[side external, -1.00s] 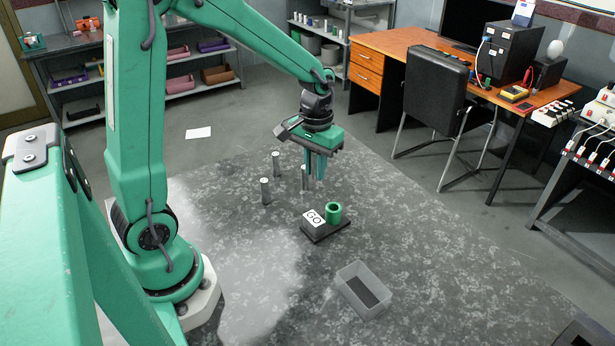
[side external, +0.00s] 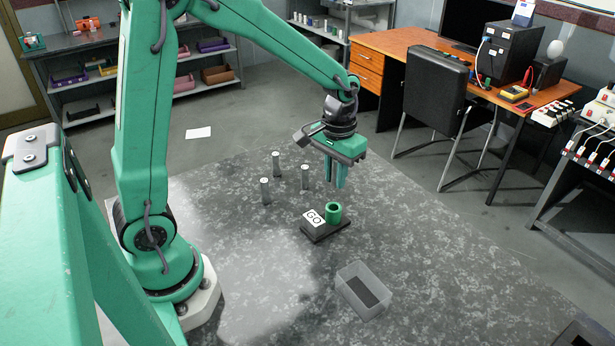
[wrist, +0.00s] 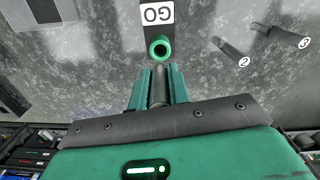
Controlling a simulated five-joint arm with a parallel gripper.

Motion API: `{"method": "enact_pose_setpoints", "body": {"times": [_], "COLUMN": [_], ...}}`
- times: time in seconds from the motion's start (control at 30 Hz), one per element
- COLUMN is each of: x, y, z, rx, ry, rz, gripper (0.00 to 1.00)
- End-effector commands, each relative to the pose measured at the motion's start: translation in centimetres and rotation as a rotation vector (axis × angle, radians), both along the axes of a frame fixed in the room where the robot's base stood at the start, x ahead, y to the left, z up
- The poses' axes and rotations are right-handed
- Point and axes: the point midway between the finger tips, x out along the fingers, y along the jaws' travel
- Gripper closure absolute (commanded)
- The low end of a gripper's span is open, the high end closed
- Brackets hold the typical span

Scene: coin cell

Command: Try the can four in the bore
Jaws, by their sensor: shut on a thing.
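My gripper (side external: 337,183) is shut on a grey can (wrist: 159,86), seen between the green fingers in the wrist view (wrist: 160,78). No number shows on the held can, and in the side view the fingers largely hide it. The green ring with the bore (side external: 334,212) stands upright on a dark base (side external: 325,230) beside a white GO label (side external: 313,218). My gripper is above and slightly behind the ring, apart from it. In the wrist view the bore (wrist: 159,50) lies just ahead of the fingertips and looks empty.
Three grey cans stand left of the ring: one at the back (side external: 276,164), one at the front left (side external: 265,191) and one nearer (side external: 305,177). The wrist view shows cans marked 2 (wrist: 231,51) and 3 (wrist: 281,36). A clear open bin (side external: 350,295) sits in front.

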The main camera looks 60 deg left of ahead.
Motion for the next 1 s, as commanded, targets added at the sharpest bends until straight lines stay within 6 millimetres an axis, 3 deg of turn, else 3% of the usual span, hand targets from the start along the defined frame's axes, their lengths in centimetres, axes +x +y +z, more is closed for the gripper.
{"method": "enact_pose_setpoints", "body": {"times": [0.7, 1.0], "x": [0.0, 0.0], "y": [0.0, 0.0], "z": [-4.4, -5.4], "rx": [0.0, 0.0], "ry": [0.002, 0.001], "rz": [0.0, 0.0], "gripper": [1.0, 1.0]}}
